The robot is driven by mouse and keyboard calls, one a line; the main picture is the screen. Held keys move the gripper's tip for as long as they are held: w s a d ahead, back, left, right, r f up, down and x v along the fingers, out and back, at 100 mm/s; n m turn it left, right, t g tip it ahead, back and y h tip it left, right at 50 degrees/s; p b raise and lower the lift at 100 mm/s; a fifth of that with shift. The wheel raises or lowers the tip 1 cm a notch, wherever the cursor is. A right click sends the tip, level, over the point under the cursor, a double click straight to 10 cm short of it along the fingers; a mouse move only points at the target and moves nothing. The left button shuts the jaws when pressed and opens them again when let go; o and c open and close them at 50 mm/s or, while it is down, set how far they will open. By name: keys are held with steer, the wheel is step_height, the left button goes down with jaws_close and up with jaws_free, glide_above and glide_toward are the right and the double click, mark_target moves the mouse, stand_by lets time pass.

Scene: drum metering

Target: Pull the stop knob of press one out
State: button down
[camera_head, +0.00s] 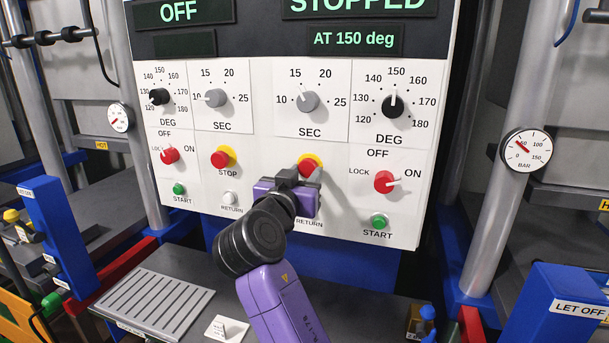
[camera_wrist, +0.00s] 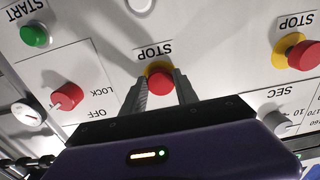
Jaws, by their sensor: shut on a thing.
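The control panel (camera_head: 262,131) carries two red stop knobs on yellow collars. My gripper (camera_head: 301,177) is at the right-hand stop knob (camera_head: 307,166), partly covering it and its label. In the wrist view, upside down, this red knob (camera_wrist: 160,84) sits between the two grey fingers of my gripper (camera_wrist: 161,90), with STOP printed beside it. The fingers are shut on it. The left-hand stop knob (camera_head: 222,158) stands free; it also shows in the wrist view (camera_wrist: 302,55). No press number is readable by either knob.
Close right of the held knob is a red lock switch (camera_head: 384,182) above a green start button (camera_head: 379,221). Dials line the panel above. The right display (camera_head: 355,39) reads stopped at 150 deg, the left (camera_head: 185,13) OFF. A grey bench (camera_head: 215,285) lies below.

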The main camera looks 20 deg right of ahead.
steer(key=shift+b+v, duration=0.5)
steer(key=shift+v, duration=0.35)
steer(key=c, duration=0.9)
jaws_free()
steer(key=shift+a, duration=0.1)
steer(key=shift+b+v, duration=0.45)
steer(key=shift+v, duration=3.4)
